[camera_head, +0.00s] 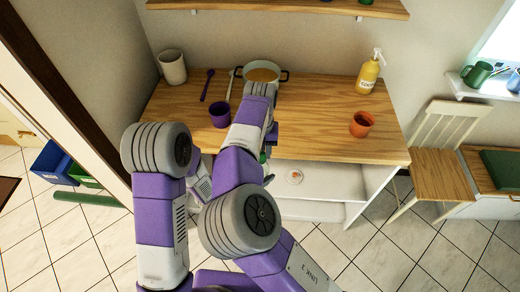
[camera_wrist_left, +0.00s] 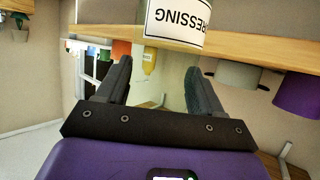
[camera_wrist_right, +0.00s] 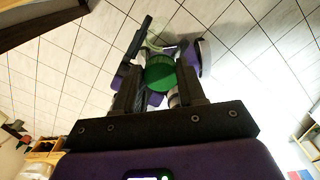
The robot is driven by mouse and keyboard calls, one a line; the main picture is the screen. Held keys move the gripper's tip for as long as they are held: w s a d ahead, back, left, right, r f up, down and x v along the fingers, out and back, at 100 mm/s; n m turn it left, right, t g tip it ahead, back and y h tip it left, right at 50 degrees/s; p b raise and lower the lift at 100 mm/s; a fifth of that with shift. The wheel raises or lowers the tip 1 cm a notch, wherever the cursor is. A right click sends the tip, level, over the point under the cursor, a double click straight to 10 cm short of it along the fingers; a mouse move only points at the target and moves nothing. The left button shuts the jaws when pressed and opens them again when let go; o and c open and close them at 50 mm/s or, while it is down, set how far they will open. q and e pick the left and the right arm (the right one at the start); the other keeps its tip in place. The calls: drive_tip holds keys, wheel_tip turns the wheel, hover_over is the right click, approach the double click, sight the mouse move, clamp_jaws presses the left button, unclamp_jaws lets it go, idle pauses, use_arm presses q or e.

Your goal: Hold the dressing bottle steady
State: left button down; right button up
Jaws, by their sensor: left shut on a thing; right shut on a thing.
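The dressing bottle shows in the left wrist view as a white label (camera_wrist_left: 178,22) with upside-down black lettering, close up at the top edge.
The wooden counter (camera_head: 315,110) holds a pot (camera_head: 263,75), a purple cup (camera_head: 220,116), an orange cup (camera_head: 361,124), a yellow pump bottle (camera_head: 369,75) and a cream canister (camera_head: 173,67). A chair (camera_head: 438,168) stands at right. The counter between the pot and orange cup is clear.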

drive_tip(key=o, duration=1)
drive_tip(key=shift+r, duration=2.25)
drive_tip(key=shift+c, duration=0.4)
